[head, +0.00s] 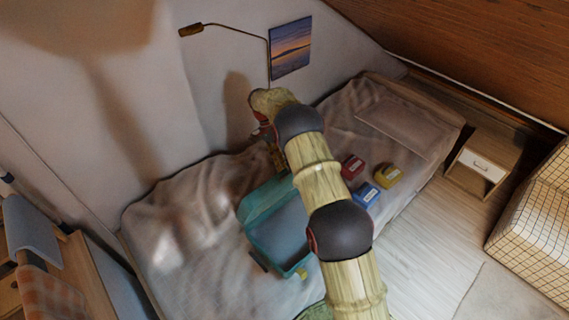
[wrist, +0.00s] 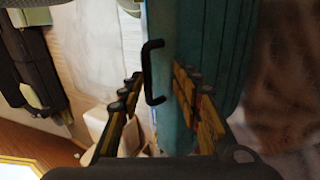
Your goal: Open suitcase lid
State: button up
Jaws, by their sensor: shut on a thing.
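The teal suitcase (head: 248,240) lies on the bed, partly behind my arm in the head view. Its lid (head: 262,197) is raised at the back and its grey-blue inside shows. My gripper (head: 277,160) is at the lid's upper edge, mostly hidden by my arm. In the wrist view, the fingers of my gripper (wrist: 158,80) stand on either side of the teal lid (wrist: 163,30), shut on it. A black handle (wrist: 149,70) shows on the lid's edge between the fingers.
Red (head: 352,166), blue (head: 366,195) and yellow (head: 387,176) boxes sit on the bed right of my arm. A wall lamp (head: 190,30) and a picture (head: 290,48) hang behind. A nightstand (head: 483,165) stands right. The bed's left part (head: 180,220) is clear.

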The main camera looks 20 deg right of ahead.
jog(key=shift+s+a+f, duration=0.1)
jog(key=shift+a+f, duration=0.1)
jog(key=shift+f, duration=0.35)
jog(key=v, duration=1.3)
jog(key=shift+d, duration=0.35)
jog(key=shift+s, duration=0.15)
